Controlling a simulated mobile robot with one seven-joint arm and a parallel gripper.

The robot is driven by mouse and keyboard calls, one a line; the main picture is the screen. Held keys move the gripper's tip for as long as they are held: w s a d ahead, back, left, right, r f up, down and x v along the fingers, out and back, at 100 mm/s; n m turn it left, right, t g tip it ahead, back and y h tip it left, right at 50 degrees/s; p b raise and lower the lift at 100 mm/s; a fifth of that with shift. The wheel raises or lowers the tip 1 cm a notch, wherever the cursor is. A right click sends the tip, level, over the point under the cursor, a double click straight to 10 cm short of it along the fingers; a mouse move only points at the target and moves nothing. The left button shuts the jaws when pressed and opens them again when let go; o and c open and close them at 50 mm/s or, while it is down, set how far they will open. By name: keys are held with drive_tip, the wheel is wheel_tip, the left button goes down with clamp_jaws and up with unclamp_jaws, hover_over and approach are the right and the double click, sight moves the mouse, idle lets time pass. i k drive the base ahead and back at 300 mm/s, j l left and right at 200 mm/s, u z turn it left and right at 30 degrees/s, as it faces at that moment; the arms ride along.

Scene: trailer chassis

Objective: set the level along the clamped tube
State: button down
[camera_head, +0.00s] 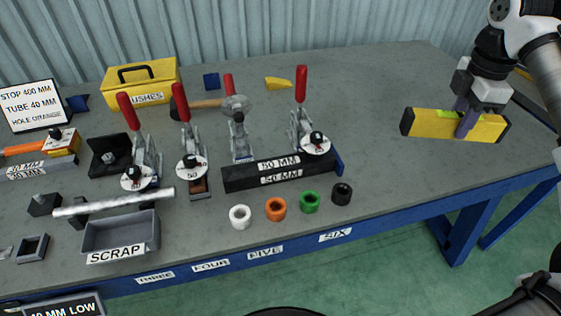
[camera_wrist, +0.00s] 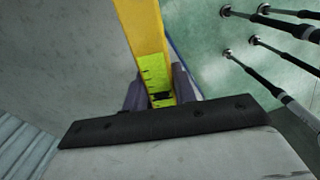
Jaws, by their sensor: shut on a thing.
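My gripper (camera_head: 466,118) is shut on the yellow level (camera_head: 432,123), which has black end caps and a green vial. It holds the level near its middle above the right part of the bench. In the wrist view the level (camera_wrist: 140,30) runs up between the purple-grey fingers (camera_wrist: 160,95). A silver tube (camera_head: 115,202) lies slightly tilted at the left, behind the scrap tray and close to the first toggle clamp (camera_head: 146,155); I cannot tell if it is clamped. Dark bars marked 50 MM (camera_head: 255,182) lie under the clamps at the middle.
Red-handled toggle clamps (camera_head: 300,125), a hammer (camera_head: 235,103) and a yellow bushes box (camera_head: 163,90) stand behind. A grey scrap tray (camera_head: 120,238) and white, orange, green and black bushes (camera_head: 240,217) line the front. The bench (camera_head: 370,90) is clear between clamps and level.

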sight(261, 167)
drive_tip(key=j+z, duration=0.1)
drive_tip(key=j, duration=1.45)
